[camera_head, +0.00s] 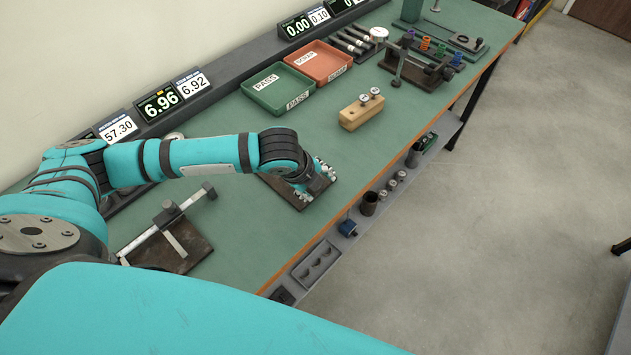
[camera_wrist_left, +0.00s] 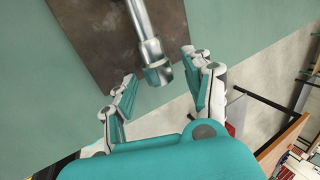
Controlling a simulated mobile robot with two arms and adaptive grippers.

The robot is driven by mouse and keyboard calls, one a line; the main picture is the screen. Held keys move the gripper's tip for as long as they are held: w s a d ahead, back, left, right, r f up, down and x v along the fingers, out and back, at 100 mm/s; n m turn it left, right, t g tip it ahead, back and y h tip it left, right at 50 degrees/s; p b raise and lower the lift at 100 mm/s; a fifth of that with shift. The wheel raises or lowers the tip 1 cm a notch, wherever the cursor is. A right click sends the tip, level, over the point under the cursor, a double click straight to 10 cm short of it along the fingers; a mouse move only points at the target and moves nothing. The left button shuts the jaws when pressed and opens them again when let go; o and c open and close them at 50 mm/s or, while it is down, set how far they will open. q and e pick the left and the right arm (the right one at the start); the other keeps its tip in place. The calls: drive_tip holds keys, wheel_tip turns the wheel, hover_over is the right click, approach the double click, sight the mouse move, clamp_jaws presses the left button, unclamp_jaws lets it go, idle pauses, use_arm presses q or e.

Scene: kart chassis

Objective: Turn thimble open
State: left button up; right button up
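In the left wrist view a metal cylinder with a ribbed end, which looks like the micrometer's thimble (camera_wrist_left: 157,70), reaches down from the top over a dark base plate (camera_wrist_left: 100,40). My left gripper (camera_wrist_left: 160,90) is open, with one finger on each side of the thimble's end and gaps visible on both sides. In the head view my left gripper (camera_head: 318,178) is over the dark base plate (camera_head: 292,196) near the bench's front edge. My arm and gripper hide most of the micrometer there. My right gripper is not in view.
On the green bench, a caliper fixture (camera_head: 172,228) stands left of the gripper. A wooden block with gauges (camera_head: 360,112), a green PASS tray (camera_head: 277,90) and a red tray (camera_head: 320,62) stand farther back. Digital readouts (camera_head: 160,102) line the wall. A lower shelf (camera_head: 365,212) holds small parts.

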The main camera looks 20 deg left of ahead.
use_arm(q)
drive_tip(key=shift+r, duration=0.1)
drive_tip(key=v, duration=1.2)
drive_tip(key=shift+c, duration=0.4)
